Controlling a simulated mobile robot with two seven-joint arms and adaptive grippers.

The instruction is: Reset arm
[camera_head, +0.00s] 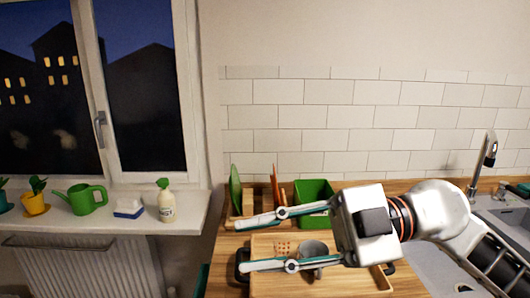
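My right gripper (241,244) reaches in from the right over the wooden counter. Its two long fingers point left and are spread wide apart, with nothing held between their tips. My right arm (440,213) runs back to the lower right corner. Below the gripper, a wooden tray (340,284) with dark handles lies on the counter. A grey cup (313,249) in the tray is partly hidden by the lower finger. My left gripper is not in view.
A green container (314,191), a green plate (235,190) and orange upright items (275,187) stand behind the gripper by the tiled wall. A tap (489,150) and sink are at right. The windowsill (110,231) holds a watering can (87,199) and soap bottle (166,203).

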